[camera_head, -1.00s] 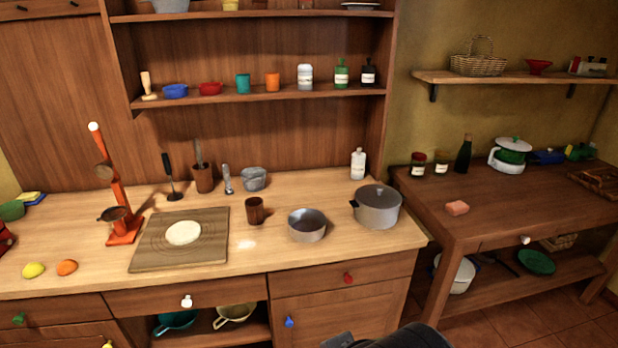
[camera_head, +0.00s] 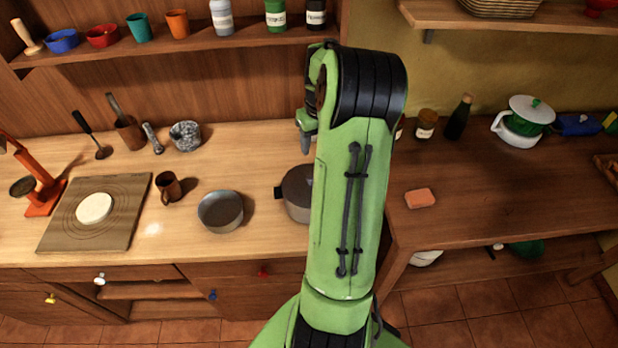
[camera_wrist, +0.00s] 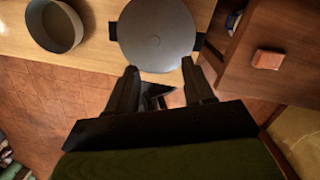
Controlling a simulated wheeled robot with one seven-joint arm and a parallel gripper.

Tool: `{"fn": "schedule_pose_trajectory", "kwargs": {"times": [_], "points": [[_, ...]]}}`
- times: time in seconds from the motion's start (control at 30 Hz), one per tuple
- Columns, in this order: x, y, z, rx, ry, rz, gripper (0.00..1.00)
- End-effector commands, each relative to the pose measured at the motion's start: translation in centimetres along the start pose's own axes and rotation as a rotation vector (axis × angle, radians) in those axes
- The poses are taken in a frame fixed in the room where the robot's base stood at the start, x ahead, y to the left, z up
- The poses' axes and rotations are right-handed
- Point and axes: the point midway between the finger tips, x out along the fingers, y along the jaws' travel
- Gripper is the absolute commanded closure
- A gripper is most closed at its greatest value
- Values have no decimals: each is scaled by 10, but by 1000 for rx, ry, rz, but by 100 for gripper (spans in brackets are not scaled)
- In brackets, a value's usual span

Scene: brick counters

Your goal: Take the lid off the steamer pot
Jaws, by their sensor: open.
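A grey lidded pot (camera_head: 296,196) stands at the right end of the light wooden counter, mostly hidden behind my green arm in the head view. In the wrist view its round grey lid (camera_wrist: 157,22) is on, with a small knob (camera_wrist: 155,41) near the middle and dark side handles. My gripper (camera_wrist: 160,71) is open and empty, its two black fingers apart and pointing towards the near rim of the pot. The fingers look clear of the lid; the height gap is hard to tell. A white and green pot with a pale lid (camera_head: 531,109) stands on the right table.
An open grey pan (camera_head: 220,211) stands left of the lidded pot. A brown mug (camera_head: 169,188) and a board with dough (camera_head: 60,233) are further left. An orange block (camera_head: 420,198) lies on the right table (camera_head: 470,222). A shelf (camera_head: 180,47) runs above the counter.

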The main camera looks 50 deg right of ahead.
Motion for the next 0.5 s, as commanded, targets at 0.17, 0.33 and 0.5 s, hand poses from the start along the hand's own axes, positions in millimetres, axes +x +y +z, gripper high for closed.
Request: {"fn": "schedule_pose_trajectory", "kwargs": {"times": [0.17,0.33,0.5], "points": [[50,3,-2,-7,6,4,48],[83,2,-2,-7,4,1,48],[104,3,-4,-8,5,2,48]]}}
